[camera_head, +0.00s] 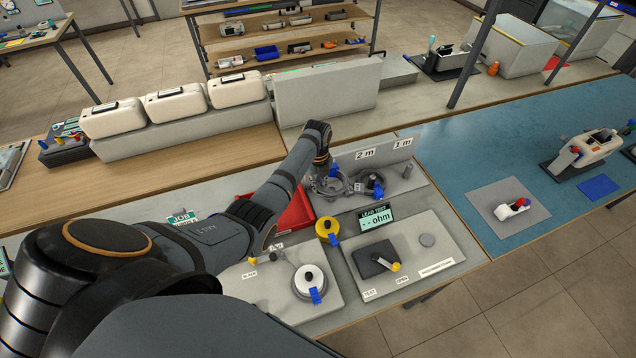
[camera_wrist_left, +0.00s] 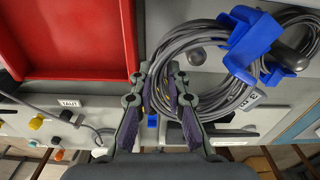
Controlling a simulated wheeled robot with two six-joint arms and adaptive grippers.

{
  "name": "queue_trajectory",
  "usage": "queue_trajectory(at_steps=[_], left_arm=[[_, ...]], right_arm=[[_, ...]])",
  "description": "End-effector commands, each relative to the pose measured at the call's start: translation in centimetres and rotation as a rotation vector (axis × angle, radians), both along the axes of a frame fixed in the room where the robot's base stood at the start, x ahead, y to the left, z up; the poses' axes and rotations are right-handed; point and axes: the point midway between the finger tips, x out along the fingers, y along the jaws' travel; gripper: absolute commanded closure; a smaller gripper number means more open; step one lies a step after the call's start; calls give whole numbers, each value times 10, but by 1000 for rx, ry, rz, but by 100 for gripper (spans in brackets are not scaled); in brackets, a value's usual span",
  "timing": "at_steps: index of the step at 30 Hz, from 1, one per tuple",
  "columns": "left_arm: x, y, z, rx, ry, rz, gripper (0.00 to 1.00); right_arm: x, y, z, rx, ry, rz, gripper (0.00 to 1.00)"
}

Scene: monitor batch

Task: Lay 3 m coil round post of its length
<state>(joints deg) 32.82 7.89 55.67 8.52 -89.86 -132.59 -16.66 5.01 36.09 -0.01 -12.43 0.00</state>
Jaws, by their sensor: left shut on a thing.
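My left gripper (camera_head: 324,182) is shut on the near side of a grey cable coil (camera_head: 341,186) beside the label board. In the left wrist view the fingers (camera_wrist_left: 163,85) close on the coil's (camera_wrist_left: 195,38) left strands. The coil carries a blue clip (camera_wrist_left: 250,42) and a white tag that seems to read 3 (camera_wrist_left: 252,99). A second grey coil (camera_head: 368,193) with a blue clip lies round the post by the 2 m label (camera_head: 366,154). The 1 m post (camera_head: 408,170) is bare. The arm hides the board's left part. My right gripper is out of view.
A red tray (camera_head: 296,213) lies just left of the coils. The blue mat (camera_head: 470,165) on the right has free room.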

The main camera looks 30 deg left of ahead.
Motion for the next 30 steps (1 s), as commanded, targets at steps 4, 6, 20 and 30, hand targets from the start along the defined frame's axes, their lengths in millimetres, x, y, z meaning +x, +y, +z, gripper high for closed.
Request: queue_trajectory(at_steps=[4, 6, 20, 30], left_arm=[[0, 0, -22, 0, 0, -1, 100], [0, 0, -30, 0, 0, -1, 100], [-1, 0, -74, 0, 0, -2, 100], [0, 0, -76, -1, -1, -2, 100]], right_arm=[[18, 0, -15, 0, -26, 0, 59], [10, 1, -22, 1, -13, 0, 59], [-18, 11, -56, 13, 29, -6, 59], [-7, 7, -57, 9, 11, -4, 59]])
